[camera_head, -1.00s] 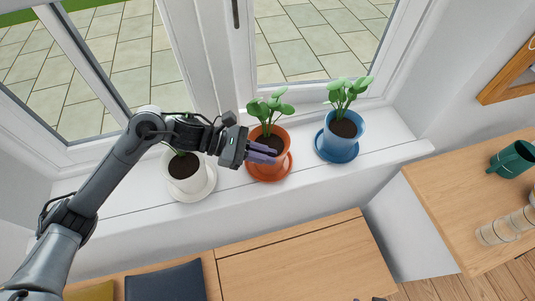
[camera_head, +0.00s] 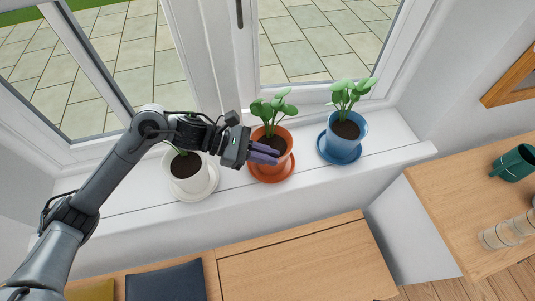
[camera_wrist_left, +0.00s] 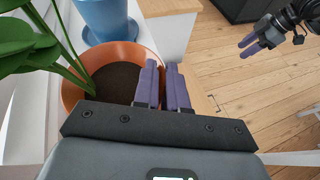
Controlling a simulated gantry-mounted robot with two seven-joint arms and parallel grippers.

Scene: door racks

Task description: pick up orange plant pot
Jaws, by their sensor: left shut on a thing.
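The orange plant pot (camera_head: 284,161) holds dark soil and a green leafy plant. It stands on an orange saucer (camera_head: 272,177) on the white windowsill, between a white pot and a blue pot. My left gripper (camera_head: 264,153) reaches it from the left and is shut on its near rim. In the left wrist view, its two purple fingers (camera_wrist_left: 164,88) straddle the wall of the orange pot (camera_wrist_left: 74,94), one inside over the soil and one outside. My right gripper (camera_wrist_left: 248,46) shows at the upper right of that view, apart from the pot and small; its opening is unclear.
A white pot (camera_head: 188,183) stands left of it, partly under my left arm. A blue pot (camera_head: 342,148) stands close on the right. The window is behind the sill. Below are a wooden table (camera_head: 300,262) and chairs. A side table (camera_head: 450,200) holds a green mug and glasses.

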